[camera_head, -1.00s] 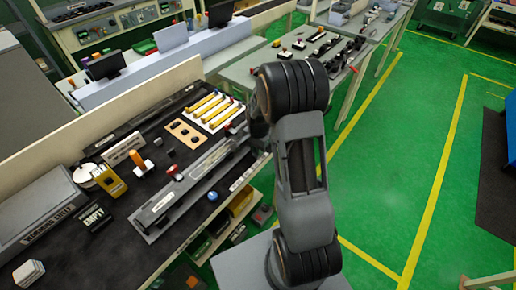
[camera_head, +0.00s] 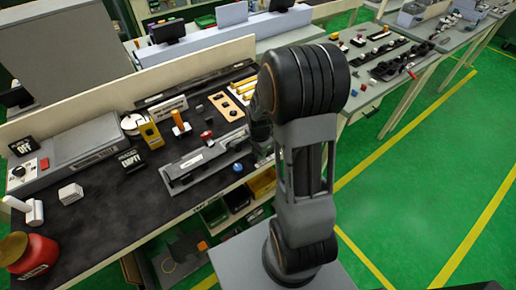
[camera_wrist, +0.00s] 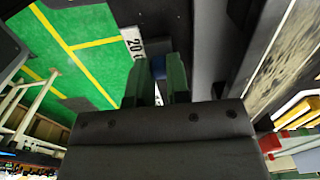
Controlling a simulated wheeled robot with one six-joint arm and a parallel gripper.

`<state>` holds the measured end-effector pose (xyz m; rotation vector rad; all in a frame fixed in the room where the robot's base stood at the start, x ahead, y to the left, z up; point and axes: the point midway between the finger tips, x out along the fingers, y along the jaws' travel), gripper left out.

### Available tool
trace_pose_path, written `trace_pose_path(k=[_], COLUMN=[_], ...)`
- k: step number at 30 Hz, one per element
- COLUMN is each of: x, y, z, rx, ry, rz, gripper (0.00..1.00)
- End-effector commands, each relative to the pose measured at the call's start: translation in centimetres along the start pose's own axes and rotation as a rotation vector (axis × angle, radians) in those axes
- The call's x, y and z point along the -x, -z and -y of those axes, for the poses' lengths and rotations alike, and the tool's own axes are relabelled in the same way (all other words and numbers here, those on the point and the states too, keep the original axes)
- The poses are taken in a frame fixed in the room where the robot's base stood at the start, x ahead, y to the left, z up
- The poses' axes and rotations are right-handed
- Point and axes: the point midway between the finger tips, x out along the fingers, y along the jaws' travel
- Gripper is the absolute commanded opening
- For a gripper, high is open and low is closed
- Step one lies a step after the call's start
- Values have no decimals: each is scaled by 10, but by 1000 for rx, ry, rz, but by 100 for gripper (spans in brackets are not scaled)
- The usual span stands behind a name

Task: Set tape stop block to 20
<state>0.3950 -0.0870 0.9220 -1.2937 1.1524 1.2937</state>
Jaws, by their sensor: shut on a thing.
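In the head view my gripper is hidden behind my own arm at the right end of the grey rail (camera_head: 205,154). In the wrist view my gripper (camera_wrist: 160,72) has its two dark fingers close together on a small blue part (camera_wrist: 158,67). I cannot tell whether this part belongs to the tape stop block. A white scale label (camera_wrist: 134,42) reading "20" lies just beyond the fingers. A blue ball (camera_head: 237,167) shows near the bench's front edge in the head view. A red knob (camera_head: 206,135) stands behind the rail.
The dark bench (camera_head: 110,215) also holds a yellow block (camera_head: 151,134), a black "EMPTY" sign (camera_head: 130,159), white blocks (camera_head: 71,193) and a red jar (camera_head: 33,256) at the left. A low wall backs the bench. The green floor (camera_head: 420,170) at the right is clear.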

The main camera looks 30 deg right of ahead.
Motion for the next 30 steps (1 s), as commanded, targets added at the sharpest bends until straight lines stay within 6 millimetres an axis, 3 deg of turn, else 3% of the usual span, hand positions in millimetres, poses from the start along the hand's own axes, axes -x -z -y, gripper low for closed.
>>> trace_pose_path(k=[13, 14, 21, 30], x=[1, 1, 0, 4], y=[-4, -4, -3, -2], z=[0, 0, -1, 0], rx=[-6, -6, -8, -9], ry=[1, 1, 1, 1], rz=[1, 1, 1, 0], gripper=[0, 19, 42, 43])
